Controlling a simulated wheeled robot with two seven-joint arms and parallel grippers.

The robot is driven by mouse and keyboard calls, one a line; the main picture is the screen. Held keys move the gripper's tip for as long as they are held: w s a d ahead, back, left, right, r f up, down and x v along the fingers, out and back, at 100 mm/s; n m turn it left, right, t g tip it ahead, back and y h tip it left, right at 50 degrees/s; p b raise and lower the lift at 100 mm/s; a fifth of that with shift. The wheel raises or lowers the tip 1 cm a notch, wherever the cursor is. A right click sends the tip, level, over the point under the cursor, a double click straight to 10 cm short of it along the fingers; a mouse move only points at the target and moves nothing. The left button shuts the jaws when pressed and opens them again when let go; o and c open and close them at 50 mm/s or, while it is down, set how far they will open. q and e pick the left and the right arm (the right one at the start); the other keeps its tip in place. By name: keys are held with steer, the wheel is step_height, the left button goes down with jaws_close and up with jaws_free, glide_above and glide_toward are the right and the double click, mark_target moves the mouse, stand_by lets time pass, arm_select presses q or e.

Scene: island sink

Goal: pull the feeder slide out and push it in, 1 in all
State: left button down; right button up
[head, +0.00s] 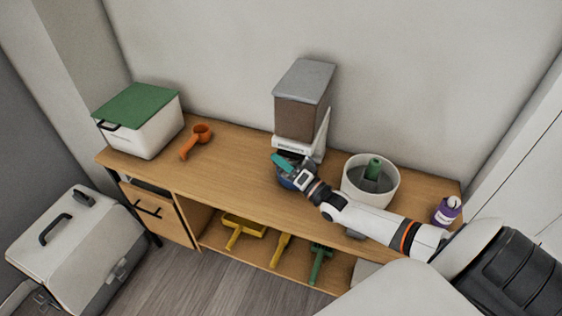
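The feeder (304,97) stands against the wall at the back of the wooden bench. It has a grey lid, a brown-looking hopper and a white base. My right gripper (285,166) is at the front of the feeder's base, low over the bench. A teal piece (281,162) shows at the gripper's tip, and a dark blue bowl-like thing (284,180) shows under it. The gripper and wrist hide most of the slide area, so I cannot tell whether the slide is in or out, or whether the fingers hold it. My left gripper is not in view.
A white bin with a green lid (139,105) and an orange scoop (199,136) are on the bench's left. A white round pot (371,170) and a purple bottle (447,209) stand right. Yellow and green tools (243,226) lie on the shelf below. A pet carrier (81,245) is on the floor.

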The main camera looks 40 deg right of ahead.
jaws_close()
steer(key=s+a+p, duration=0.1)
steer(key=s+a, duration=0.1)
steer(key=shift+a+p, duration=0.35)
steer(key=shift+a, duration=0.05)
steer(key=shift+o, duration=0.9)
jaws_free()
